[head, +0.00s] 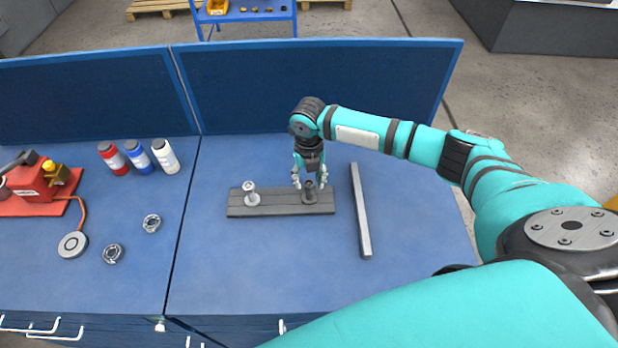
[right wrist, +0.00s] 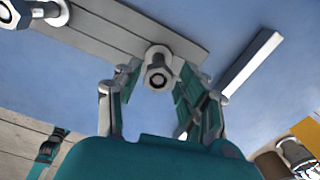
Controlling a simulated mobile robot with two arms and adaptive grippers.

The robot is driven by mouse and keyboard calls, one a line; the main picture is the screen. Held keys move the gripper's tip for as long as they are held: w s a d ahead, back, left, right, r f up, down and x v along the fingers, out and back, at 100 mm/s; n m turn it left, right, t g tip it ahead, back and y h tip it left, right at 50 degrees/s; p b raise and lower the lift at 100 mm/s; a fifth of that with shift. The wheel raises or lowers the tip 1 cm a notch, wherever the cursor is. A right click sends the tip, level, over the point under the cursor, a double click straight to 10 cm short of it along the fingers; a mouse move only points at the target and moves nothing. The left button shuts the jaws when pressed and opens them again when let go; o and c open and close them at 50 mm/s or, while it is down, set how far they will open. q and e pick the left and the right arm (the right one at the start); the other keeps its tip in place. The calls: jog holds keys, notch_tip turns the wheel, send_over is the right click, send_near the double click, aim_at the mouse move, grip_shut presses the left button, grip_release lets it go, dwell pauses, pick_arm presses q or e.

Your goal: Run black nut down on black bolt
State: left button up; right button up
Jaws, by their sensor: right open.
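A dark bolt (head: 309,197) stands upright at the right end of a grey bar (head: 278,204) on the blue bench. In the right wrist view a hex nut (right wrist: 156,77) shows on the end of this bolt, above a round washer-like base; it looks grey there. How far down the thread it sits is hard to tell. My right gripper (head: 310,182) points down over the bolt. Its fingers are open, one on each side of the nut, with gaps visible in the right wrist view. My left gripper is out of view.
A silver bolt (head: 251,193) stands at the bar's left end. A long metal strip (head: 360,210) lies right of the bar. Two loose nuts (head: 152,222), (head: 113,253), several bottles (head: 138,157) and a red device (head: 35,185) are on the left bench. Blue panels (head: 320,85) stand behind.

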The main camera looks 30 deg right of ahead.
grip_shut()
jog(key=shift+r+m+p, duration=0.15)
jog(key=shift+m+p, duration=0.15)
jog(key=shift+p, duration=0.1)
jog(key=m, duration=0.4)
jog(key=shift+s+f+m, duration=0.1)
jog(key=shift+f+m, duration=0.1)
jog(key=shift+m, duration=0.2)
jog(key=m, duration=0.4)
jog(key=shift+s+m, duration=0.1)
jog(key=shift+m, duration=0.3)
jog(key=m, duration=0.6)
jog(key=shift+s, duration=0.1)
jog(key=m, duration=0.7)
jog(key=shift+m, duration=0.4)
